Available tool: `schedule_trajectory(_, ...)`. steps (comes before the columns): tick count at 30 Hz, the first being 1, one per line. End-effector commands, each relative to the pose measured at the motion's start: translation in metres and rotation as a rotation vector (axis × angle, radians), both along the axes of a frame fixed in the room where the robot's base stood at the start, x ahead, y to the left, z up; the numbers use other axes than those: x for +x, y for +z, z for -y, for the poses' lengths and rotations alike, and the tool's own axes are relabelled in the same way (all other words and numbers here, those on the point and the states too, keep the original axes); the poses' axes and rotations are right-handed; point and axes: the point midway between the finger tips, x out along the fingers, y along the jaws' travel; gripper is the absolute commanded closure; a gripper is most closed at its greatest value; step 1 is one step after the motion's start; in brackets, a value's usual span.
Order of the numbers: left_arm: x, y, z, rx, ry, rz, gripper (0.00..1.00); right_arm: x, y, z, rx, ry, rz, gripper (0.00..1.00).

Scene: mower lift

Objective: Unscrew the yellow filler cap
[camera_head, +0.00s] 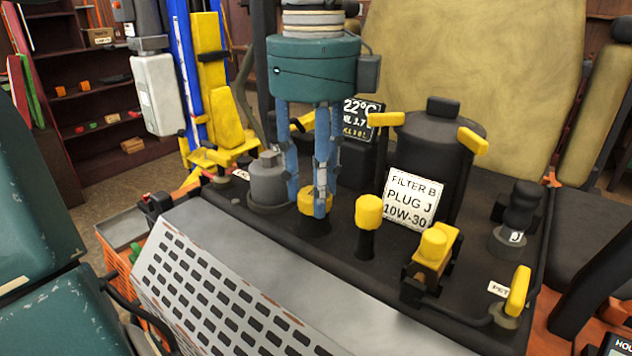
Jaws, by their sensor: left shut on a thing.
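My left gripper (320,208) comes down from above, a teal body with blue fingers pointing straight down. Its fingers are shut on a yellow cap (306,203) that sits on a black base on the dark engine deck (340,240). The fingers hide part of this cap. A second yellow cap (368,212) stands on a black neck just to the right, apart from the gripper. No label shows on either cap. My right gripper is not in view.
A white sign (412,200) reads "FILTER B PLUG J 10W-30". Behind it stands a black canister (443,150) with yellow clips. A yellow-topped fitting (434,250), a black plug (519,215) marked J and a yellow lever (518,290) are right. A grey cylinder (268,182) stands close left of the gripper.

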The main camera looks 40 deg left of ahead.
Motion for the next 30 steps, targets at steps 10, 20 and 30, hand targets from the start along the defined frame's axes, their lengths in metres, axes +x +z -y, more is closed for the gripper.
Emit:
schedule_trajectory(10,-0.0028,-0.0022,0.0003,0.003,0.455,-0.012,0.94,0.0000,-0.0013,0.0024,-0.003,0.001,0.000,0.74)
schedule_trajectory(20,-0.0028,-0.0022,0.0003,0.004,0.533,-0.012,0.94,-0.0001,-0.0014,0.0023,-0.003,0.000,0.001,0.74)
schedule_trajectory(30,-0.0028,-0.0024,0.0003,0.007,0.851,-0.012,0.94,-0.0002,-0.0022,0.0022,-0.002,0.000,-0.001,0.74)
